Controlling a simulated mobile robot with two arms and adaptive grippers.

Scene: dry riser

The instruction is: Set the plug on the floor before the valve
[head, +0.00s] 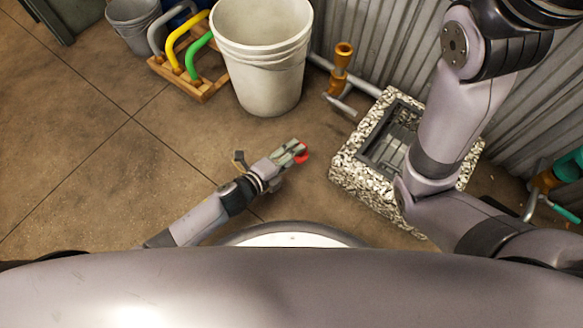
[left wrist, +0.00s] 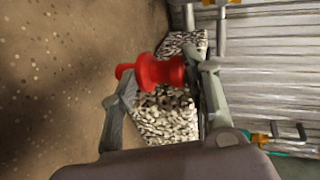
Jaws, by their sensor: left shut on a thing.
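The red plug (left wrist: 158,71) sits between the fingers of my left gripper (left wrist: 160,85) in the left wrist view. In the head view only a small red part of the plug (head: 301,155) shows at the fingertips. My left gripper (head: 293,154) is shut on it, over the brown floor, left of the stone-faced box. How high the plug is above the floor is hard to tell. An orange-brown valve fitting (head: 340,70) with a grey pipe stands by the corrugated wall, behind the box. My right arm crosses the box on the right; its gripper is not in view.
A pebble-faced box (head: 352,185) with a dark grated recess stands right of my left gripper. A white bucket (head: 265,60), a wooden rack (head: 190,80) with coloured hooks and a grey bucket (head: 132,22) stand at the back. The floor at left is clear.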

